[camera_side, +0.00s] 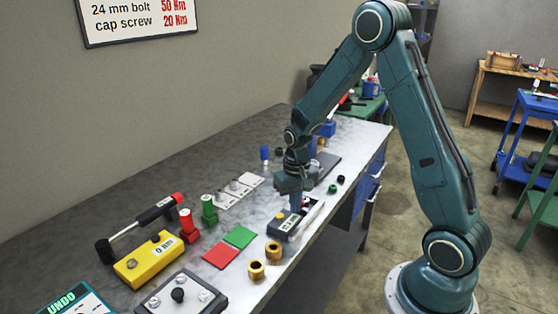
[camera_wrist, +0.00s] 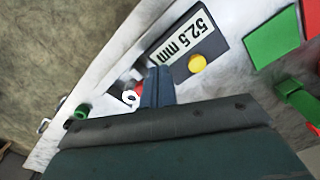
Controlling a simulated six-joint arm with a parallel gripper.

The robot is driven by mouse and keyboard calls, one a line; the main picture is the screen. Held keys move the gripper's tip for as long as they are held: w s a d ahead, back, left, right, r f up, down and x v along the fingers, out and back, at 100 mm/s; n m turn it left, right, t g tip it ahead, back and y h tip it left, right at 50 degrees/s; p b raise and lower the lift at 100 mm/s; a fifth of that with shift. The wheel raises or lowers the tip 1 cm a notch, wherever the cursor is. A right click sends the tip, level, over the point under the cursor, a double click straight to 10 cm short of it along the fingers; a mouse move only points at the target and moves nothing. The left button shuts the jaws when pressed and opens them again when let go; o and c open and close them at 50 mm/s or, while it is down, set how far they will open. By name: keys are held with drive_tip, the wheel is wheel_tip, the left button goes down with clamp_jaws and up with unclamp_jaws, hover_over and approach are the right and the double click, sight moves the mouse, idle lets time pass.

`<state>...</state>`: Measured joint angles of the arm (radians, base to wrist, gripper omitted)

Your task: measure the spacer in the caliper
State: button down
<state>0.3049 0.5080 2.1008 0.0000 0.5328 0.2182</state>
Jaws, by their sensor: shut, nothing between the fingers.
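The caliper (camera_side: 286,222) lies on the bench under my gripper (camera_side: 296,205). My gripper (camera_wrist: 158,88) is shut and empty, pointing down beside the caliper's silver part. A small white ring (camera_wrist: 131,96) with a dark hole, perhaps the spacer, sits just left of my fingertips in the wrist view, with a bit of red next to it. Whether the ring lies between the caliper's jaws is hidden by my fingers.
A green ring (camera_side: 332,188) and a dark ring (camera_side: 340,179) lie to the right. Two brass bushings (camera_side: 273,250) stand near the front edge. Red and green mats (camera_side: 239,237), a yellow torque tester (camera_side: 150,259) and a wrench (camera_side: 145,224) lie left.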

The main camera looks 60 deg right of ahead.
drive_tip(key=shift+d, duration=1.65)
idle(2.1)
drive_tip(key=shift+a, duration=0.65)
drive_tip(key=shift+r, duration=0.2)
idle(0.3)
drive_tip(key=shift+r, duration=2.8)
drive_tip(key=s+a+r+n+t, duration=0.1)
drive_tip(key=s+a+r+n, duration=0.1)
drive_tip(key=s+a+r, duration=0.35)
drive_tip(key=s+a+r+n+t, duration=0.1)
drive_tip(key=s+a+r+t, duration=0.15)
drive_tip(key=r, duration=0.55)
drive_tip(key=s+a+r+n+t, duration=0.1)
drive_tip(key=s+a+r, duration=0.1)
drive_tip(key=s, duration=0.3)
drive_tip(key=s+a+r+n+t, duration=0.1)
drive_tip(key=s+a+n, duration=0.1)
drive_tip(key=s, duration=0.4)
drive_tip(key=shift+a+r, duration=0.4)
drive_tip(key=shift+a, duration=0.4)
